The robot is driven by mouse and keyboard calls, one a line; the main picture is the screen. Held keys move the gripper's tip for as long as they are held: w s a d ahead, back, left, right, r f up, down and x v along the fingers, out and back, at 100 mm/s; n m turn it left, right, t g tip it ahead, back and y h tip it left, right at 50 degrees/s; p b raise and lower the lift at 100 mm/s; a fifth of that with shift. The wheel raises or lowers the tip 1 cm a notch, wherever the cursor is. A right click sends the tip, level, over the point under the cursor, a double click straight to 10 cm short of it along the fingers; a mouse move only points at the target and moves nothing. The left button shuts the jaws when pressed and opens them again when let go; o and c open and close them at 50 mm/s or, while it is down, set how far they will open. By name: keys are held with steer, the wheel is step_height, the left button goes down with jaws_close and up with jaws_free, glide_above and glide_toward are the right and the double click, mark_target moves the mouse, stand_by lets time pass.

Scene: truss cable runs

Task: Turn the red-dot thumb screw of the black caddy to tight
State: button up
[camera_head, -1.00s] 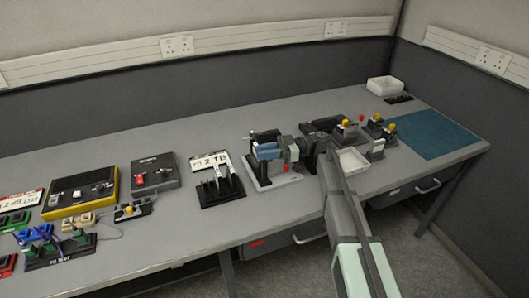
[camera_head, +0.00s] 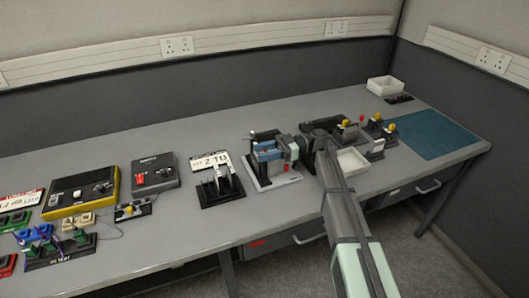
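My arm reaches in from the lower right, and its wrist bends left over the bench. My gripper (camera_head: 258,151), with pale blue fingers, points left at a small black upright fixture (camera_head: 251,143) on a light grey base plate (camera_head: 262,185). This fixture may be the black caddy, but it is too small to be sure. The fingertips are close to it; I cannot tell whether they touch it or are shut on anything. The red-dot thumb screw cannot be made out. A small red spot shows on the plate below my wrist.
A black rack (camera_head: 220,190) stands left of the plate. A white tray (camera_head: 351,161) and several yellow-knobbed black fixtures (camera_head: 376,118) lie right of my arm. A yellow-edged box (camera_head: 82,190) and a grey box (camera_head: 154,173) are farther left. The blue mat (camera_head: 430,134) is clear.

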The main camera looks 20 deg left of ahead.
steer(key=v, duration=1.2)
stand_by(0.3)
steer(key=s+d+m+t+y, duration=0.2)
steer(key=s+t, duration=0.1)
steer(key=s, duration=0.6)
steer(key=s+d+m+t+y, duration=0.2)
steer(key=s+m+t, duration=0.1)
steer(key=s, duration=0.6)
steer(key=w+m+t, duration=0.6)
steer(key=w+t, duration=0.1)
steer(key=t, duration=0.3)
steer(key=x, duration=1.3)
steer(key=shift+a+r, duration=0.2)
steer(key=shift+r, duration=0.05)
